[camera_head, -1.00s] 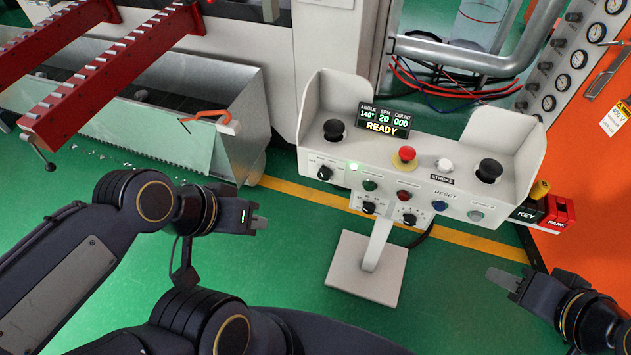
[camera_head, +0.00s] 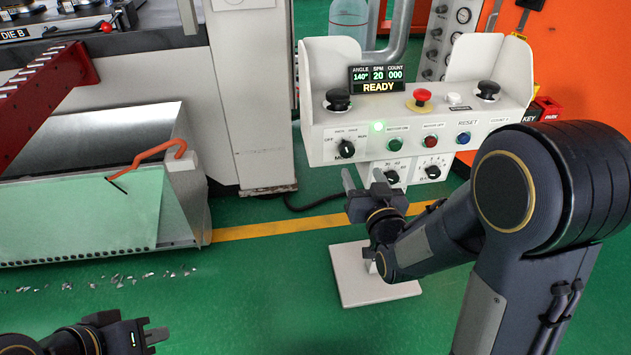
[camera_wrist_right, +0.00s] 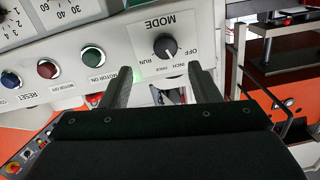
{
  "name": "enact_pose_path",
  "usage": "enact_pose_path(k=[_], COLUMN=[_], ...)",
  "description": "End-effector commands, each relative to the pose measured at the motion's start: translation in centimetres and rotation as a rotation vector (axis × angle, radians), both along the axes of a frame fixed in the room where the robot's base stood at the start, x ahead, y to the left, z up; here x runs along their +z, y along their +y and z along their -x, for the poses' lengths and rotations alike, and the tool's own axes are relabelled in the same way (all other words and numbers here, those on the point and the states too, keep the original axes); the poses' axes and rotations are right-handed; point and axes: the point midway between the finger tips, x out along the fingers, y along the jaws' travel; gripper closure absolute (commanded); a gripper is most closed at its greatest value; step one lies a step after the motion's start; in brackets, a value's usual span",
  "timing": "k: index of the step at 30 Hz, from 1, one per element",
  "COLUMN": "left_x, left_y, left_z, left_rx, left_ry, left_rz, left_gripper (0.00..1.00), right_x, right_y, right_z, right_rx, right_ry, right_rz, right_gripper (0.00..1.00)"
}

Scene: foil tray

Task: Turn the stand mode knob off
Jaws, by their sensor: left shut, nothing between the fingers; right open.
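The black mode knob (camera_head: 346,148) is on the left of the white control stand's (camera_head: 400,160) front panel, with OFF at its left and RUN at its right. In the right wrist view the knob (camera_wrist_right: 165,46) appears upside down, ahead of and between my fingers; which mark it points at is too small to tell. My right gripper (camera_head: 362,175) is open, just below the knob and apart from it. It also shows in the right wrist view (camera_wrist_right: 157,78). My left gripper (camera_head: 157,335) is shut and empty at the bottom left, far from the stand.
A green light (camera_head: 378,126) is lit right of the knob, and the display (camera_head: 376,79) reads READY. A red mushroom button (camera_head: 422,96) and black palm buttons sit on top. More buttons and two lower knobs are nearby. A metal bin (camera_head: 185,170) stands left; green floor lies between.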

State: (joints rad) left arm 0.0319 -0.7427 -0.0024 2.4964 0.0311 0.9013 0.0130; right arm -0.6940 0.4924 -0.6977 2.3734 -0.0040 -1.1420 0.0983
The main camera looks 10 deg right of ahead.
Motion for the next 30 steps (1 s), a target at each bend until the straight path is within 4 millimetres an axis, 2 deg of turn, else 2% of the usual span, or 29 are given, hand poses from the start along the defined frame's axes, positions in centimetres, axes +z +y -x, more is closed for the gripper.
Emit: enact_pose_path(k=[1,5,12,18,29,30], left_x=[-0.5,-0.5,-0.6,-0.8,-0.8,-0.8], left_y=[0.0,0.0,0.0,0.0,0.0,0.0], left_z=[0.0,0.0,0.0,0.0,0.0,0.0], left_rx=[0.0,0.0,0.0,0.0,0.0,0.0], left_ry=[0.0,0.0,0.0,0.0,0.0,0.0], left_rz=[0.0,0.0,0.0,0.0,0.0,0.0], left_gripper=[1.0,1.0,1.0,1.0,1.0,1.0], right_x=[-0.4,-0.1,0.0,0.0,0.0,0.0], right_y=[0.2,0.4,0.6,0.7,0.8,0.8], right_z=[-0.1,-1.0,-4.8,-7.2,-7.9,-7.9], right_rx=[0.004,0.006,0.006,0.004,0.006,0.006], right_ry=[-0.017,-0.036,-0.034,-0.033,-0.031,-0.031], right_rz=[0.012,0.02,0.019,0.017,0.016,0.016], right_gripper=[0.44,0.44,0.44,0.44,0.44,0.48])
